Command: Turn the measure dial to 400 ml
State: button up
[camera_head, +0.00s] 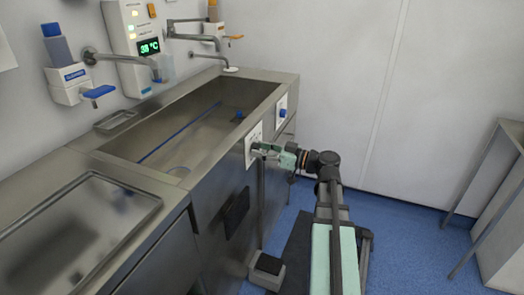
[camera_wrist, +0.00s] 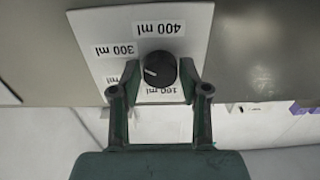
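The measure dial (camera_wrist: 160,69) is a round black knob on a white panel (camera_wrist: 92,35), which shows upside down in the wrist view. Its white mark points left, roughly between the "300 ml" label (camera_wrist: 114,50) and a partly hidden label below it. The "400 ml" label (camera_wrist: 163,28) is above the knob, and "100 ml" is below it, partly covered. My gripper (camera_wrist: 160,66) has one fingertip on each side of the dial, with a thin gap seeming to show at both sides. In the head view my gripper (camera_head: 262,150) is at the panel (camera_head: 252,135) on the sink front.
A second panel with a blue knob (camera_head: 283,113) is farther along the sink front. The steel sink (camera_head: 150,165) rises beside my arm. A pedal box (camera_head: 266,270) stands on the floor below. A steel table (camera_head: 512,130) is at the right, with open blue floor between.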

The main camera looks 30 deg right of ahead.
jog(key=c, duration=0.5)
jog(key=shift+m, duration=0.4)
jog(key=m+p, duration=0.1)
jog(key=m, duration=0.4)
jog(key=shift+r+m, duration=0.15)
jog(key=shift+m, duration=0.15)
jog(key=m+p, duration=0.3)
jog(key=m, duration=0.2)
jog(key=shift+m, duration=0.3)
jog(key=shift+s, duration=0.1)
jog(key=o, duration=1.2)
jog(key=shift+c, duration=0.2)
